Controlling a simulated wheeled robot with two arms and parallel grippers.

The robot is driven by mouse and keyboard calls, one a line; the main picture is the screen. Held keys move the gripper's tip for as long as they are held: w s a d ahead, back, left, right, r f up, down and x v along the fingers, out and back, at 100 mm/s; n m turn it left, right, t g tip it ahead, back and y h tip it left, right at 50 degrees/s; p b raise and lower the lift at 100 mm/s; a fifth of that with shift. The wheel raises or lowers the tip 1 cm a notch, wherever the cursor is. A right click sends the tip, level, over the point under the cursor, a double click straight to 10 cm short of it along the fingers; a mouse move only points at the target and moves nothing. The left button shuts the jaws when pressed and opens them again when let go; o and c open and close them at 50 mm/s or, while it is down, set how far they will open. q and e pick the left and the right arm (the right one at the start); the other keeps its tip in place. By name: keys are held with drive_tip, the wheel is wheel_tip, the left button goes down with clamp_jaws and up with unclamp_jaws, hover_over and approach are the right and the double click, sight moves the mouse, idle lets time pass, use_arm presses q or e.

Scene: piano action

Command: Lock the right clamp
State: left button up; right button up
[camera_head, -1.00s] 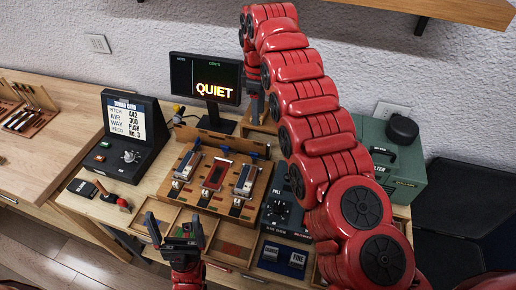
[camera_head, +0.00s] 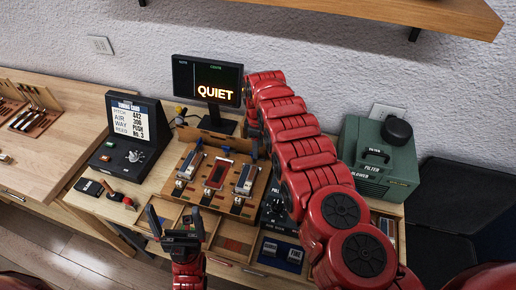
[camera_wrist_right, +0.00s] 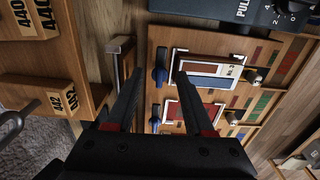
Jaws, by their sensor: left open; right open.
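A wooden board (camera_head: 213,206) carries three metal-framed blocks side by side. The right block (camera_head: 246,178) also shows at the top in the right wrist view (camera_wrist_right: 208,68). The right clamp's blue lever (camera_wrist_right: 160,76) stands at the board's back edge beside that block. My right gripper (camera_wrist_right: 160,80) is open, with its fingertips on either side of this lever in the picture; contact cannot be told. In the head view my right arm largely hides this gripper. My left gripper (camera_head: 176,222) is open and empty in front of the board.
A second blue lever (camera_wrist_right: 155,118) lies close below the right one. The black pull box (camera_head: 275,208) stands right of the board. The QUIET monitor (camera_head: 207,92) stands behind it, and a green blower case (camera_head: 378,160) farther right. Numbered wooden blocks (camera_wrist_right: 50,97) lie near my right gripper.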

drive_tip(key=shift+f+b, duration=0.45)
drive_tip(key=shift+f, duration=0.9)
drive_tip(key=shift+r, duration=0.1)
clamp_jaws()
drive_tip(key=shift+s, duration=0.1)
